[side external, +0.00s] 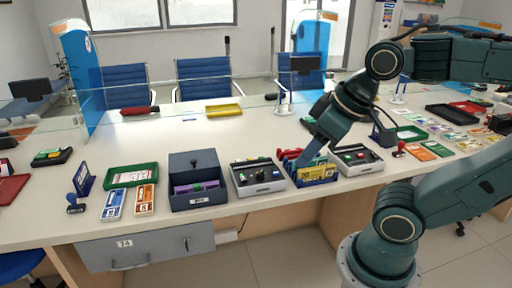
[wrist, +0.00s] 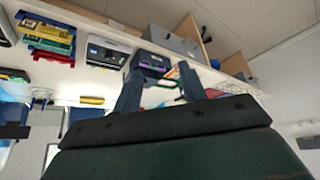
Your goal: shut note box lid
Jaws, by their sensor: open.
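The note box (side external: 198,202) is a dark grey box on the counter, left of centre in the side view. Its lid (side external: 194,163) stands raised at the back, so the box is open, with purple and green bundles showing inside. The box also shows beyond my fingers in the wrist view (wrist: 152,59). My gripper (side external: 308,152) is open and empty, to the right of the box, by the blue tray of packs in the side view. It touches no part of the box or lid. Its two fingers show apart in the wrist view (wrist: 160,88).
A grey device with buttons (side external: 258,176) stands between the box and the blue tray (side external: 318,182). A similar device (side external: 356,160) is right of the tray. A green tray (side external: 131,175) and card stacks (side external: 145,199) lie left of the box.

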